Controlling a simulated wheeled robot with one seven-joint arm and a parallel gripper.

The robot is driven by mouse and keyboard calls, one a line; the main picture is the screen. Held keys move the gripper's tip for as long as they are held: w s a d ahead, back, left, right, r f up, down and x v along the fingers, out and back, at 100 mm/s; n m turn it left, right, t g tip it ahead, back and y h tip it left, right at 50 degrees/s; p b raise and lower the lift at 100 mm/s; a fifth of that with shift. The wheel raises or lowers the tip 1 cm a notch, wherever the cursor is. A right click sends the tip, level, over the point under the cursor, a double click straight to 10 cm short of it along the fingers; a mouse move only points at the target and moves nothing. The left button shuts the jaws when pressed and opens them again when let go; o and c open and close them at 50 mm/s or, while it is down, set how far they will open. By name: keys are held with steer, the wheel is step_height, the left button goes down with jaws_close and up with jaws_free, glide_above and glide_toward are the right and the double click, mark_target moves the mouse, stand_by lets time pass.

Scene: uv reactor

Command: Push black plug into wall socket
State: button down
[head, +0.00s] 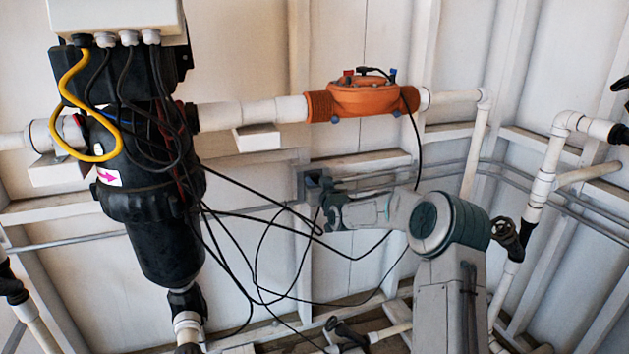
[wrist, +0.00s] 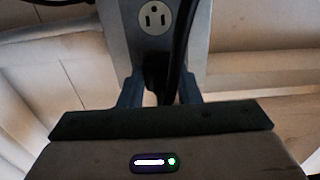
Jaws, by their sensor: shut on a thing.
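The wall socket (wrist: 155,17) is a pale round outlet with dark slots on a grey box, at the top middle of the wrist view. In the head view its grey box (head: 313,182) is on the wall at the middle. My gripper (wrist: 160,88) is shut on the black plug (wrist: 155,78), just in front of the box and below the visible outlet in the picture. A thick black cable (wrist: 184,40) runs up past the outlet's right side. The plug's tip is dark and partly hidden, so I cannot tell whether it touches the box. In the head view my gripper (head: 332,210) is beside the box.
Several loose black cables (head: 262,235) hang left of my gripper. A black reactor vessel (head: 165,235) stands at left under a white box (head: 120,18). An orange flow unit (head: 362,100) sits on the white pipe above. Wall studs and pipes surround the arm.

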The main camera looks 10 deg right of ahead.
steer(key=c, duration=1)
jaws_free()
